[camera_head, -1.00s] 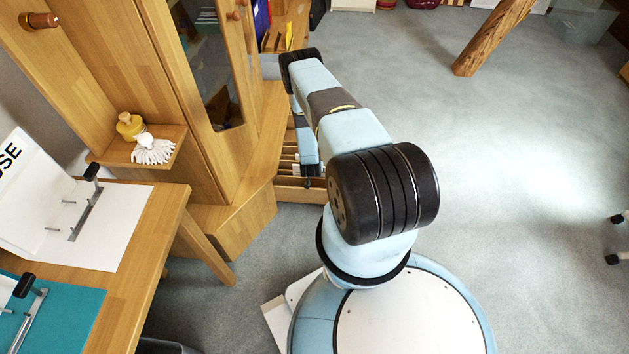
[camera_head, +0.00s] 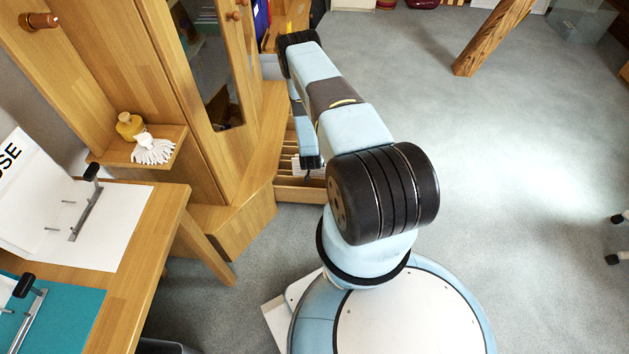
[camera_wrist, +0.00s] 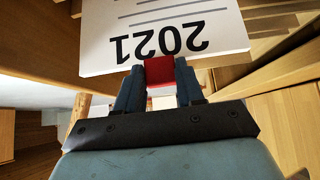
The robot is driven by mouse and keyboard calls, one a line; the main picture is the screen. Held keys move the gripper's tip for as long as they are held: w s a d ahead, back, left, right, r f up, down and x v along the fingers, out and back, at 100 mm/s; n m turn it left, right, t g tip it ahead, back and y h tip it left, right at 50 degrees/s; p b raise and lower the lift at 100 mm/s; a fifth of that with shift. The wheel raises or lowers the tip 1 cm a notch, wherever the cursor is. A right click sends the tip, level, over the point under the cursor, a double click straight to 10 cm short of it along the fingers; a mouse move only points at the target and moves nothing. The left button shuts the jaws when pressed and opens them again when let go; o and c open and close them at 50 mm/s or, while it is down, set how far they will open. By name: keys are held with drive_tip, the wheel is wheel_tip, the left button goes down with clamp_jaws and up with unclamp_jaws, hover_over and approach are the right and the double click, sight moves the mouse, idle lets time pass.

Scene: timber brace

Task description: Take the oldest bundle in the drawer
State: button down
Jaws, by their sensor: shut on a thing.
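My gripper (camera_wrist: 160,82) is shut on a red tab-like part (camera_wrist: 159,71) of a bundle. The bundle's white sheet (camera_wrist: 100,52) fills the upper middle of the wrist view. It carries "2021" in black, upside down in the picture, with grey lines beyond it. In the head view the open drawer (camera_head: 298,195) is low beside the cabinet, with several upright dividers or papers in it. My arm covers part of the drawer, and the gripper's fingers cannot be made out there. Dates on other bundles are not readable.
The wooden cabinet (camera_head: 225,205) stands just left of the drawer. A desk (camera_head: 165,215) with open binders is at the lower left. A small shelf (camera_head: 115,153) holds a yellow bottle and a white brush-like thing.

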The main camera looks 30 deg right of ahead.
drive_tip(key=shift+r, duration=1.1)
